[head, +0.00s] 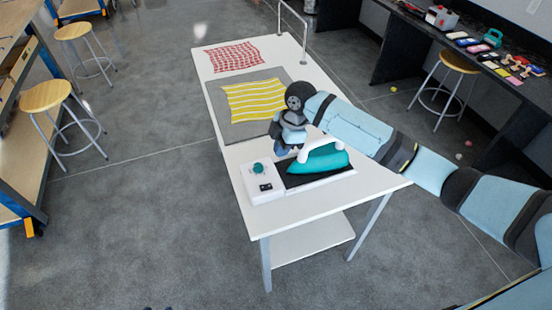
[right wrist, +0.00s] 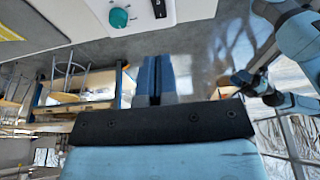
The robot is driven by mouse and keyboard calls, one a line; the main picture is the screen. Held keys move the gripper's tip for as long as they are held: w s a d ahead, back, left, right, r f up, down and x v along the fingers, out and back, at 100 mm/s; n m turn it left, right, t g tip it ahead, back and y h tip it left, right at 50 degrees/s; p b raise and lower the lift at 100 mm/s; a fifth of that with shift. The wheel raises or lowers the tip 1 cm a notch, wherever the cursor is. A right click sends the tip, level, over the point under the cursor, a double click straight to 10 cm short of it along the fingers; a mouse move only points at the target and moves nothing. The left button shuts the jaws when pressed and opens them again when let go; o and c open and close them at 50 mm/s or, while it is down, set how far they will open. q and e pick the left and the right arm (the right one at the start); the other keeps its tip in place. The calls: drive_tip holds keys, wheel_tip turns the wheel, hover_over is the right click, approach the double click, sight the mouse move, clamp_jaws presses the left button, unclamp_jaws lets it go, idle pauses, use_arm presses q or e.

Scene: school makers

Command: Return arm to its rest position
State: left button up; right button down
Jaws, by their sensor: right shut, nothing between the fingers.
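My right gripper (head: 281,150) is near the left end of a teal iron (head: 322,160) with a white handle, in the head view. In the right wrist view its two blue fingers (right wrist: 155,78) are together, with nothing between them. The iron rests on the dark pad of a white ironing station (head: 262,190) with a teal knob. The knob also shows in the right wrist view (right wrist: 119,18). My right arm reaches in from the right across the table.
The white table (head: 222,100) carries a yellow striped cloth (head: 254,98) on a grey mat (head: 212,108), and a red checked cloth (head: 233,57) behind. Stools (head: 45,96) stand left. A dark bench (head: 402,48) with small items stands right.

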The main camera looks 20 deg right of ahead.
drive_tip(key=shift+d+r, duration=0.1)
drive_tip(key=shift+d, duration=0.05)
idle(0.4)
drive_tip(key=s+a+f+m+t+y, duration=0.1)
drive_tip(key=s+a+f+m+t, duration=0.1)
drive_tip(key=s+f, duration=0.1)
drive_tip(key=s+a+f+m+t, duration=0.1)
drive_tip(key=s+a+f+m, duration=0.1)
drive_tip(key=s+f+m, duration=0.1)
drive_tip(key=s+a+f+m+t+y, duration=0.1)
drive_tip(key=s+a+f+m+t, duration=0.1)
drive_tip(key=s+f, duration=0.3)
drive_tip(key=shift+s+a+f+m+t+y, duration=0.15)
drive_tip(key=shift+f+m, duration=0.1)
drive_tip(key=shift+f, duration=0.3)
drive_tip(key=shift+s+f+m+t+y, duration=0.15)
drive_tip(key=shift+f+m, duration=0.1)
drive_tip(key=shift+f, duration=0.3)
drive_tip(key=s+d+f+m+t+h, duration=0.1)
drive_tip(key=s+d+m+t, duration=0.1)
drive_tip(key=s, duration=0.5)
drive_tip(key=s+d+f+m+t+h, duration=0.1)
drive_tip(key=s+d+m+t, duration=0.2)
drive_tip(key=s+d+m, duration=0.2)
drive_tip(key=s, duration=0.3)
drive_tip(key=shift+s+f+t+h, duration=0.3)
drive_tip(key=shift+f+h, duration=0.05)
drive_tip(key=shift+h, duration=0.05)
